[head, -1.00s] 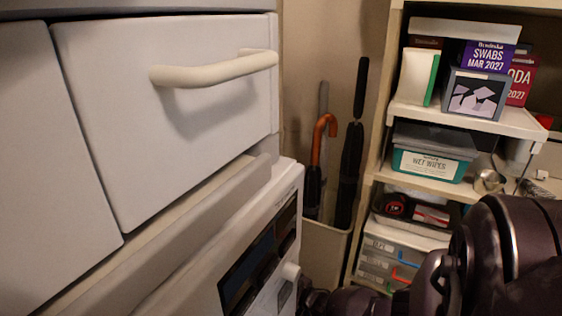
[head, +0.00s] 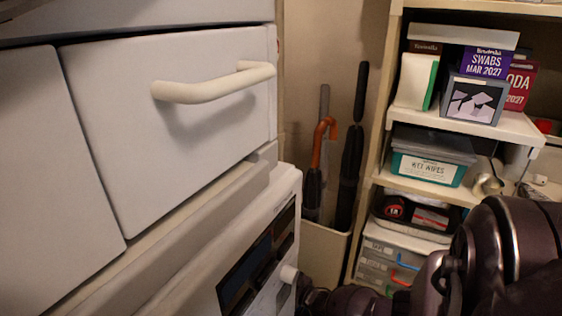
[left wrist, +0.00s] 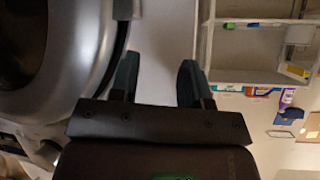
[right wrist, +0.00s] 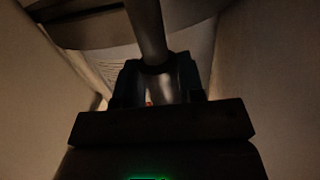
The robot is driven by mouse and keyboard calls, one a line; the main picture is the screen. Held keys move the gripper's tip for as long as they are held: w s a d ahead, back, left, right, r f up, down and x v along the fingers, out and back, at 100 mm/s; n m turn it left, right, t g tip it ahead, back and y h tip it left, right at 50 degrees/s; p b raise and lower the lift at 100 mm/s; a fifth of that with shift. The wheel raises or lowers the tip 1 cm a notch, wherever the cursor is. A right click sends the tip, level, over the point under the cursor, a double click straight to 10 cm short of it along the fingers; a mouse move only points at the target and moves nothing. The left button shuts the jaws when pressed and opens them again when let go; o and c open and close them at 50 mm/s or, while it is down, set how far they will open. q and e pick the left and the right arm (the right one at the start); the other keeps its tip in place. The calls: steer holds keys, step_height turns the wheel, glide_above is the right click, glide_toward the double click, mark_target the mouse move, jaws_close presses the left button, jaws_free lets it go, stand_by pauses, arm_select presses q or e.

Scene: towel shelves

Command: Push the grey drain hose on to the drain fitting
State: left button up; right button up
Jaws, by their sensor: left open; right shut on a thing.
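In the right wrist view my right gripper (right wrist: 157,75) is shut on the grey drain hose (right wrist: 147,28), which runs up and away from between the fingers. A dark band shows around the hose at the fingers. The picture is dim, and I cannot make out the drain fitting or whether the hose touches it. My left gripper (left wrist: 158,78) is open and empty in the left wrist view, beside the round door (left wrist: 62,55) of a machine. Neither gripper shows in the head view.
A white appliance (head: 262,235) stands below a drawer with a cream handle (head: 213,84). Umbrellas (head: 348,165) stand in a bin (head: 322,245) in the corner. Shelves at right hold boxes and a wipes tub (head: 430,165). Pale walls close in around the right gripper.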

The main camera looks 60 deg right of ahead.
arm_select(q)
steer(key=shift+r, duration=0.15)
arm_select(e)
steer(key=shift+r, duration=0.15)
steer(key=o, duration=1.1)
arm_select(q)
steer(key=s+f+g+p, duration=0.1)
steer(key=s+f+p, duration=0.1)
steer(key=shift+s+a+f+g, duration=0.15)
steer(key=shift+f+g, duration=0.15)
steer(key=shift+g, duration=0.1)
arm_select(e)
steer(key=s, duration=1)
steer(key=shift+s+a+r, duration=0.3)
steer(key=shift+s+a, duration=0.1)
steer(key=shift+a, duration=0.05)
